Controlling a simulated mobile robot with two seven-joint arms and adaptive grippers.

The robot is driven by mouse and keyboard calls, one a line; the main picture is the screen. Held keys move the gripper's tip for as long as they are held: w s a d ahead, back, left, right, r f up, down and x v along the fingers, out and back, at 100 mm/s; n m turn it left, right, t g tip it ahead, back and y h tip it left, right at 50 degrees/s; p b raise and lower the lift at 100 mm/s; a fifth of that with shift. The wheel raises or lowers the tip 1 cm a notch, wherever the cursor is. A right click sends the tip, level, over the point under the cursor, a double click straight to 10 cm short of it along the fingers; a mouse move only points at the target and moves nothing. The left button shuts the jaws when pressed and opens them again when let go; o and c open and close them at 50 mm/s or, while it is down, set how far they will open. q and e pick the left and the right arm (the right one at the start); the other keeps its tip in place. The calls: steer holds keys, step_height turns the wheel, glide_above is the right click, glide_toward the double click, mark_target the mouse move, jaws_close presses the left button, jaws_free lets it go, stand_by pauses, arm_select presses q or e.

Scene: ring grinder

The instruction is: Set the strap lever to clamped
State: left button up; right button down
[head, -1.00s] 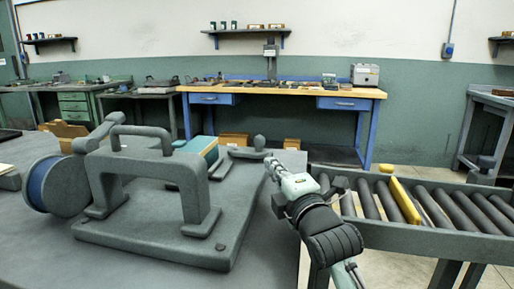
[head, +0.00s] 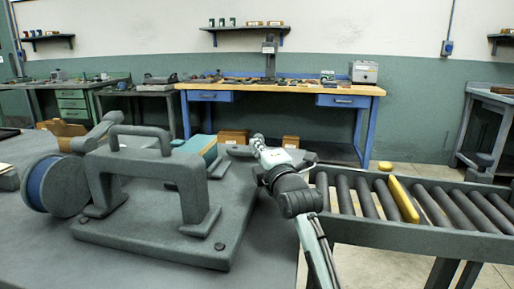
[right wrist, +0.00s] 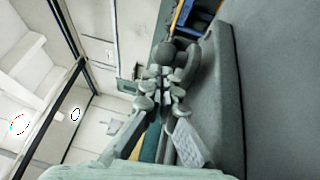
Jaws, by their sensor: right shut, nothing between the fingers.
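A grey machine base plate (head: 150,240) lies on the table and carries a large arch. At its far right corner is a grey lever (head: 238,151), mostly hidden behind my right gripper (head: 258,143). In the right wrist view, a round grey knob (right wrist: 166,52) and a curved grey part (right wrist: 188,62) appear just beyond the fingertips of my right gripper (right wrist: 160,74). The fingers are shut with nothing between them. I cannot tell whether they touch the knob. The lever's setting cannot be read from here. My left gripper is out of view.
A blue-sided wheel (head: 45,185) with a grey arm (head: 97,132) stands at the left of the machine. A green-topped block (head: 196,147) is behind the arch. A roller conveyor (head: 400,232) with a yellow piece (head: 403,199) runs at the right.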

steer(key=shift+w+d, duration=0.1)
steer(key=shift+d, duration=0.05)
steer(key=shift+w+d+n+y, duration=0.1)
steer(key=shift+n+y, duration=0.3)
